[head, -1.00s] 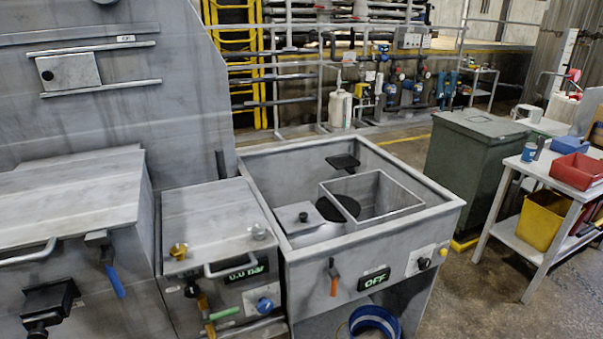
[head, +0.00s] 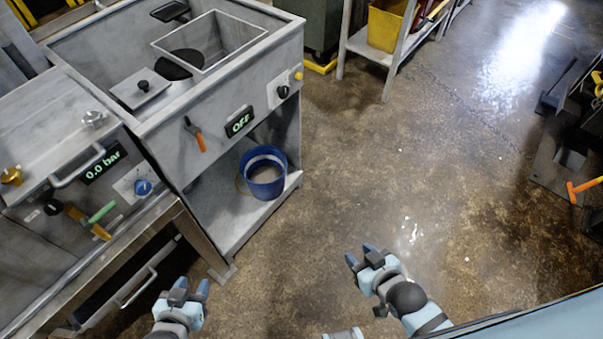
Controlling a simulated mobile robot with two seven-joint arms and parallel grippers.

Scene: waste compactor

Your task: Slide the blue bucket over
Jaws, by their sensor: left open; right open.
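The blue bucket (head: 264,181) stands upright on the low shelf (head: 233,222) under the metal sink unit in the head view. It looks open at the top, with something pale inside, and a thin handle shows at its left side. My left gripper (head: 193,286) is open and empty at the bottom of the picture, below and left of the bucket. My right gripper (head: 361,256) is open and empty, below and right of the bucket. Neither gripper touches the bucket.
The sink unit (head: 160,128) with an OFF display and an orange-handled lever stands above the shelf. A 0.0 bar panel unit (head: 70,180) is at the left. A yellow bin (head: 392,24) sits on a rack at the back.

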